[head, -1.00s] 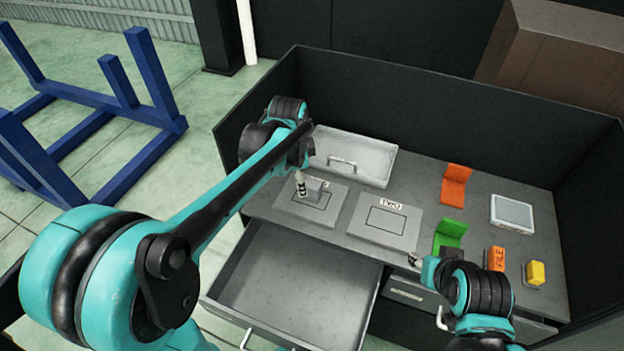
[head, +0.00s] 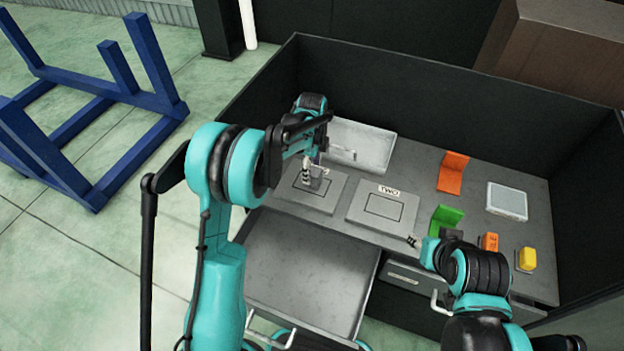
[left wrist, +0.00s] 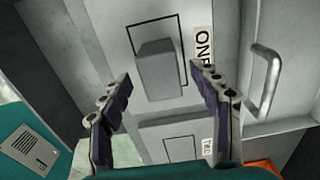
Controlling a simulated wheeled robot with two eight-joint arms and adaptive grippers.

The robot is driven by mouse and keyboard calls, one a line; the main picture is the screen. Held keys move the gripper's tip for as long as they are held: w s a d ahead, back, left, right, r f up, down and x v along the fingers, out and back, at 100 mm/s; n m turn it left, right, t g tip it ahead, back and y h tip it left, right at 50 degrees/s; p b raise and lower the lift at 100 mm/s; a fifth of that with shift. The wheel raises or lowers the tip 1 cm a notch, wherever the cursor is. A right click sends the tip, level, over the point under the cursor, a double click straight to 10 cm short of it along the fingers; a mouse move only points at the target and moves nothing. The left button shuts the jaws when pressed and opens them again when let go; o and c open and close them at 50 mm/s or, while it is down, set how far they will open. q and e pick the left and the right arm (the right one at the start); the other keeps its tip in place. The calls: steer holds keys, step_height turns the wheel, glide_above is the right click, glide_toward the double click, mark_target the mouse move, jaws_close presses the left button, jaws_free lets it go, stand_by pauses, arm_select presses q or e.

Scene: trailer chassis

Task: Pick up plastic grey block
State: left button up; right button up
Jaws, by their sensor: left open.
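In the head view the block (head: 319,185) is small and partly covered by my left gripper (head: 311,170). In the left wrist view my left gripper (left wrist: 162,75) is open, with one finger on each side of the block and clear gaps between. The fingers appear apart from the block; their exact height above it is hard to tell. My right gripper (head: 415,242) is by the front of the bench, mostly hidden by its own arm.
The plate marked TWO (head: 383,207) lies beside the first plate. A pale metal box with a handle (head: 365,148) stands behind. An open drawer (head: 300,275) projects in front. Orange (head: 453,172), green (head: 447,217) and yellow (head: 527,258) objects are to the right. Dark walls enclose the bench.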

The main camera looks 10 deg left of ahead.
arm_select(q)
step_height(320, 180, down, 2)
steer(key=shift+f, duration=0.15)
steer(key=c, duration=1.4)
steer(key=shift+o, duration=0.2)
steer(key=shift+r, duration=0.25)
